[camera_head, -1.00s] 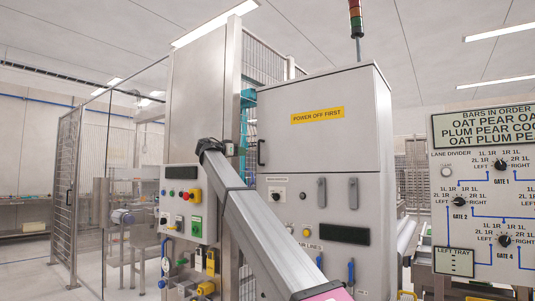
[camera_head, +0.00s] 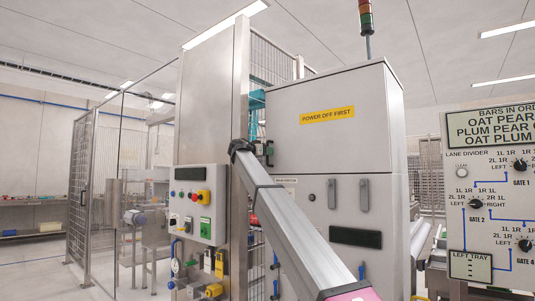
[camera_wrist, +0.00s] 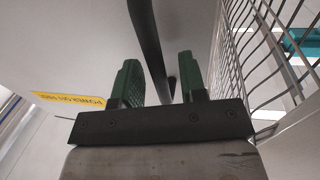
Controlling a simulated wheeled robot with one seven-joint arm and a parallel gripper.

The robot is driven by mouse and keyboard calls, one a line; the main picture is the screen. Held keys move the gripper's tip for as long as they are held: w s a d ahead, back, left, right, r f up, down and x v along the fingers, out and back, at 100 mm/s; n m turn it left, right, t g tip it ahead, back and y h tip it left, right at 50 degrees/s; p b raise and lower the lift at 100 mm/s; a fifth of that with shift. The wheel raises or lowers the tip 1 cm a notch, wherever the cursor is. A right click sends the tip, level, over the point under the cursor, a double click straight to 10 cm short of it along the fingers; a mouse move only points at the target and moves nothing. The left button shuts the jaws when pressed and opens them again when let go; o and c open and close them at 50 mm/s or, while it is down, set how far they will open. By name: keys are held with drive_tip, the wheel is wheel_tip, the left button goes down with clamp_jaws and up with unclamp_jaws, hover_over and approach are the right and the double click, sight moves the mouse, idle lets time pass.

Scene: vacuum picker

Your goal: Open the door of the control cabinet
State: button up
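The grey control cabinet (camera_head: 335,90) stands in the middle of the head view. Its upper door, with a yellow "POWER OFF FIRST" label (camera_head: 327,115), looks shut. My gripper (camera_head: 269,150) is at the door's left edge, by the black handle, which my arm and fingers mostly hide there. In the wrist view the dark handle bar (camera_wrist: 150,45) runs between the two green fingers of my gripper (camera_wrist: 160,88). The fingers are apart, with gaps visible beside the bar. The label also shows upside down in the wrist view (camera_wrist: 68,101).
A button panel (camera_head: 200,205) hangs left of the cabinet. A wire mesh fence (camera_head: 275,60) stands behind the cabinet's left side; mesh is close to my gripper's right in the wrist view (camera_wrist: 265,60). A lane-divider board (camera_head: 490,200) is at right.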

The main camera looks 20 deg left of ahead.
drive_tip(key=shift+w+d, duration=0.15)
drive_tip(key=shift+w, duration=0.05)
clamp_jaws()
